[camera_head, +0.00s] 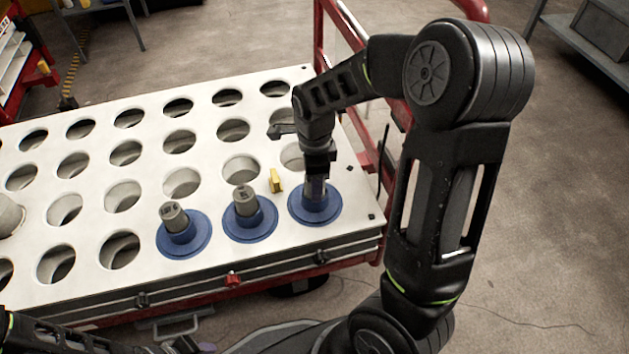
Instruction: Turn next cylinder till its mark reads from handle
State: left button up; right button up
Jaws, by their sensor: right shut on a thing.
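Three grey cylinders stand in blue flanged holders along the front right of a white perforated cart top. The left cylinder (174,216) leans slightly and has a dark mark near its top. The middle cylinder (245,201) also has a small dark mark; neither mark is legible here. My right gripper (315,178) points down over the right blue holder (316,208) and is shut on the cylinder there, which it mostly hides. Its mark cannot be seen. The red cart handle (345,30) rises at the cart's right end.
The white top (95,285) has rows of open round holes. A small yellow piece (276,181) stands between the middle and right holders. A larger pale cylinder (8,216) sits at the left edge. Grey shelving (585,45) stands at the upper right.

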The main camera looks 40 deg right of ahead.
grip_shut()
jog(key=shift+r+p, duration=0.15)
jog(key=shift+p, duration=0.2)
dwell(0.6)
jog(key=shift+n+p, duration=0.35)
jog(key=shift+n, duration=1.15)
jog(key=shift+n+p, duration=0.4)
jog(key=shift+n, duration=1.1)
